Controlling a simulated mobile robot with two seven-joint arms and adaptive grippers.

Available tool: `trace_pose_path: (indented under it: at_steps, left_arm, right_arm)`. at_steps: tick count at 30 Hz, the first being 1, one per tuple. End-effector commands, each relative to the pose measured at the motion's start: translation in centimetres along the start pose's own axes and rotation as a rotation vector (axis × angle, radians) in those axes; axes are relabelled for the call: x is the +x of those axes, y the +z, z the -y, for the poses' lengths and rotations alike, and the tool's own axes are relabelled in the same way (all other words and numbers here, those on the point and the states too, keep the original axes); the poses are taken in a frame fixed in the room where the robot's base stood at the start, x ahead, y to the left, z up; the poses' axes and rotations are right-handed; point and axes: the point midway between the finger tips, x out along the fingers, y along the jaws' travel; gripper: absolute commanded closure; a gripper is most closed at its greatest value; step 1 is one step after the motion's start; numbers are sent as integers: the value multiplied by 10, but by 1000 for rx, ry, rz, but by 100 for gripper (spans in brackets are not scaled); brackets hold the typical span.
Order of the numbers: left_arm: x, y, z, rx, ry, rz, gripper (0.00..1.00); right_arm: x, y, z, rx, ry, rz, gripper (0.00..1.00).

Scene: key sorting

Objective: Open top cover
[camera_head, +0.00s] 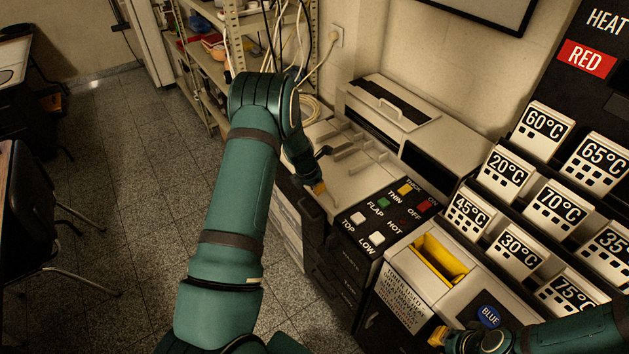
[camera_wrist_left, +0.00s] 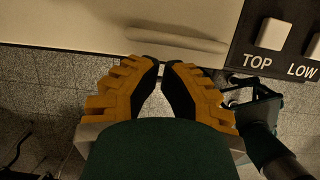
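A beige machine stands in the middle of the head view. Its pale top surface (camera_head: 349,178) carries several raised ridges and a long raised bar that lies along the near edge in the left wrist view (camera_wrist_left: 172,38). My left gripper (camera_head: 319,188) is over the machine's near front edge, beside the black button panel (camera_head: 375,222). In the left wrist view its fingertips (camera_wrist_left: 160,63) nearly meet just below the bar, with nothing between them. My right gripper (camera_head: 438,336) is low near the bottom edge, in front of the beige box; its finger gap is unclear.
A raised beige housing with a handle (camera_head: 390,109) stands behind the surface. Temperature-labelled bins (camera_head: 543,130) fill the right side. A yellow-lined slot (camera_head: 440,260) is right of the panel. Shelves (camera_head: 213,60) stand at the back left.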

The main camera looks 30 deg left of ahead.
Motion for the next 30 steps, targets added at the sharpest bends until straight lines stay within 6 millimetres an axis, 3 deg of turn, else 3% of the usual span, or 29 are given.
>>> trace_pose_path:
  at_steps: [4, 10, 30]
  left_arm:
    - [22, -1, 0, 0, 1, -1, 100]
    - [34, 0, 0, 1, 1, 1, 100]
    - [26, 0, -8, 1, 2, 0, 100]
  right_arm:
    - [1, 0, 0, 0, 1, 0, 100]
    - [2, 0, -1, 0, 1, 0, 100]
    - [-2, 0, 1, 0, 0, 0, 100]
